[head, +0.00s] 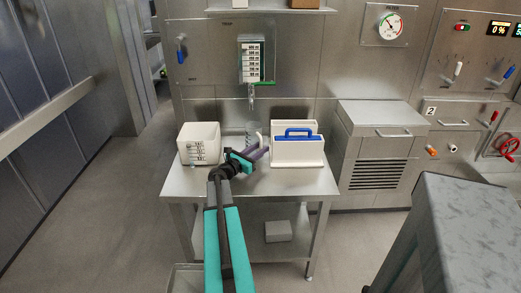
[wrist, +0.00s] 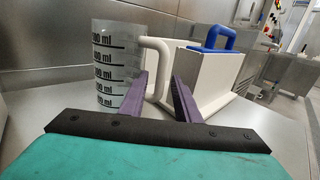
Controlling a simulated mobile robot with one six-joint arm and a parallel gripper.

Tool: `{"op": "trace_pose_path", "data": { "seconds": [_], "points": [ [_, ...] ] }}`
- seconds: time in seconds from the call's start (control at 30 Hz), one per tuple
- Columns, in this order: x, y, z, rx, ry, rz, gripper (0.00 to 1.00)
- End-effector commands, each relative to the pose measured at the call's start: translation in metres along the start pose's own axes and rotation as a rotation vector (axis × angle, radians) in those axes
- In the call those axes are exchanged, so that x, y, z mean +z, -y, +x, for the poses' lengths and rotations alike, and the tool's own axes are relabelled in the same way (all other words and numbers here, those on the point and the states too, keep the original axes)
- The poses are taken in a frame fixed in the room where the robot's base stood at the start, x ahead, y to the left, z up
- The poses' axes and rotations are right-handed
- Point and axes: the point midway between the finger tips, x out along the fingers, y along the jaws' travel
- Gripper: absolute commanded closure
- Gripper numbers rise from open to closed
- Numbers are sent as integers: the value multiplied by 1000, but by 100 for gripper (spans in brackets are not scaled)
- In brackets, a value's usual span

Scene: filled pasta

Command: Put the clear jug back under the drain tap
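The clear jug (head: 251,131) stands upright on the steel table, below the drain tap (head: 252,92) as pictured; whether it is directly under the spout is hard to tell. In the wrist view the jug (wrist: 113,62) shows black ml marks and a white handle (wrist: 165,60) pointing right. My gripper (head: 254,153) is low in front of the jug. In the wrist view my gripper's purple fingers (wrist: 161,76) are apart, with the handle showing between their tips. I see no grip on it.
A white marked tub (head: 199,157) stands left of the jug on the steel table (head: 180,188). A white box (head: 298,155) with a blue handle (head: 298,131) stands close on the right. The steel wall is behind. A grey block (head: 455,225) fills the lower right.

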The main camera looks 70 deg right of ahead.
Motion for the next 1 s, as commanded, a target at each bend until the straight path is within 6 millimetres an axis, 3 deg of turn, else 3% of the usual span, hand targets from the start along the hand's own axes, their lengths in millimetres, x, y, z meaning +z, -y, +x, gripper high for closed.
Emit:
{"op": "trace_pose_path", "data": {
  "seconds": [0.6,0.8,1.0],
  "points": [
    [-1,1,-91,2,0,0,70],
    [0,0,-108,0,0,-1,70],
    [0,0,-111,0,0,-1,70]
  ]
}}
